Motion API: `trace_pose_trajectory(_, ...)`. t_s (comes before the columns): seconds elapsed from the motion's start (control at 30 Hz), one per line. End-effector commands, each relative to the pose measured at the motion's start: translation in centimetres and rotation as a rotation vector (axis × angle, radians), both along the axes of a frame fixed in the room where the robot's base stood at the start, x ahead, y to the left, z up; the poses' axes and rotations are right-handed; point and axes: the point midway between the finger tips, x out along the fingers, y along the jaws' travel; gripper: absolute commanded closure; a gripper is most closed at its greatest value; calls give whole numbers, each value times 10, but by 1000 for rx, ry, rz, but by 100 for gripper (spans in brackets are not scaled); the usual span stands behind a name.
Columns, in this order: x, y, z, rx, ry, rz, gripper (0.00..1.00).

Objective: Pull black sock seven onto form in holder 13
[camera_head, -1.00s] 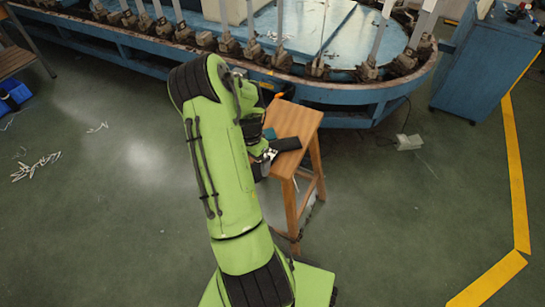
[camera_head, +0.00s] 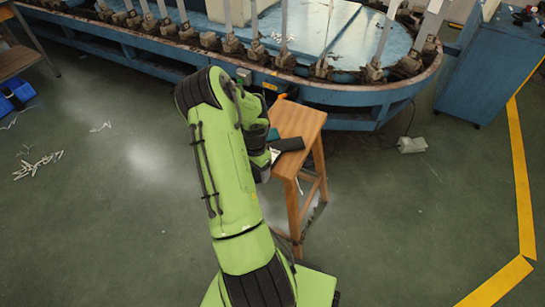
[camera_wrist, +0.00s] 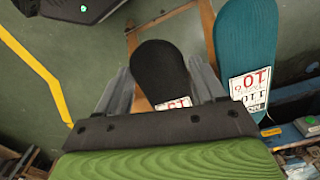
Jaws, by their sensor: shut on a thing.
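A black sock (camera_wrist: 160,70) with a white label lies between the two grey fingers of my gripper (camera_wrist: 163,88) in the wrist view. My gripper is shut on it. In the head view the black sock (camera_head: 291,144) shows at the top of the wooden stool (camera_head: 305,122), beside my wrist; my fingers are mostly hidden there behind my arm. The conveyor's rim carries several upright pale forms in holders (camera_head: 374,72); I cannot read which is holder 13. The label's text is partly hidden.
A teal sock (camera_wrist: 247,50) with a label lies right of the black one in the wrist view. The blue oval conveyor (camera_head: 370,92) stands behind the stool. A blue cabinet (camera_head: 490,70) is at the right. Open green floor lies right of the stool.

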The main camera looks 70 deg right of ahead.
Motion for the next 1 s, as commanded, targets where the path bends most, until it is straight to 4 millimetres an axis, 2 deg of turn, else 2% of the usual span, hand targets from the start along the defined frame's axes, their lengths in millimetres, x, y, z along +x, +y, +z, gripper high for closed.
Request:
trace_pose_trajectory(0.17, 0, -1, 11, -2, -1, 0, 48)
trace_pose_trajectory(0.4, 1, -1, 73, -4, -4, 1, 48)
trace_pose_trajectory(0.53, 0, 0, 94, -2, -2, 0, 48)
trace_pose_trajectory(0.63, 0, 0, 101, 0, -1, 0, 48)
trace_pose_trajectory(0.87, 0, 0, 100, 0, 0, 0, 48)
trace_pose_trajectory(1.0, 0, 0, 89, 3, 2, 0, 48)
